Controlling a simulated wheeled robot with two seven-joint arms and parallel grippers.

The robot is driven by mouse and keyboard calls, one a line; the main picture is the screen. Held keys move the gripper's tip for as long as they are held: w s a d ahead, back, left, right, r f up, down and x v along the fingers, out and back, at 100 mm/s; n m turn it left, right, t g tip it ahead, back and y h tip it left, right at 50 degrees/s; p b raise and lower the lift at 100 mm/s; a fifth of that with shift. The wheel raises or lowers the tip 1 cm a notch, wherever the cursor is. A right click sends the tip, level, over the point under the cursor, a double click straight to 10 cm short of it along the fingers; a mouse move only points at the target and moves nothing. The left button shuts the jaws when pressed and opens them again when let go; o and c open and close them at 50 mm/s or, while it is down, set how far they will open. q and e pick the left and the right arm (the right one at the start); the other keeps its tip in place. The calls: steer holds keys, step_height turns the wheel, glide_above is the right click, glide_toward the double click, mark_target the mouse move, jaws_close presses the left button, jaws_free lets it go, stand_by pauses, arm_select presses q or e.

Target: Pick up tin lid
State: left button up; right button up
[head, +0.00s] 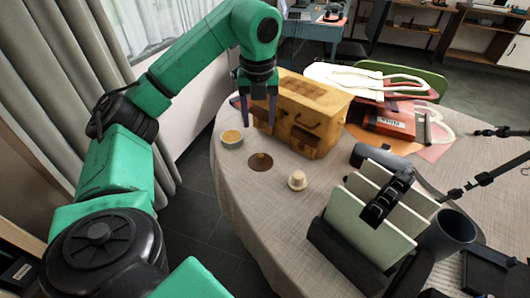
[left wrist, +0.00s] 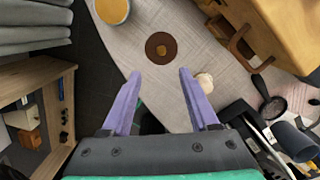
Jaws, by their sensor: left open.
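The tin lid looks to be the flat dark brown disc with a small golden knob (head: 260,162), lying on the tablecloth. It also shows in the left wrist view (left wrist: 153,52), just beyond the fingertips. A small round tin (head: 232,146) with a yellowish inside stands left of it, and shows at the top of the left wrist view (left wrist: 113,11). My left gripper (head: 258,115) points down with its purple fingers apart and empty. In the head view it appears above the lid, in front of the wooden box. My right gripper is not in view.
A wooden box (head: 307,112) with a handle stands close behind the lid. A small cream knobbed piece (head: 297,180) is to its right. A rack with pale plates (head: 372,228) and a dark cup (head: 448,234) stand front right. The table edge is near on the left.

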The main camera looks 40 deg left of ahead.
mark_target(260, 155)
arm_select(q)
steer(key=f, duration=0.8)
steer(key=w+f, duration=0.1)
steer(key=f, duration=0.4)
steer(key=shift+a+b, duration=0.4)
jaws_close()
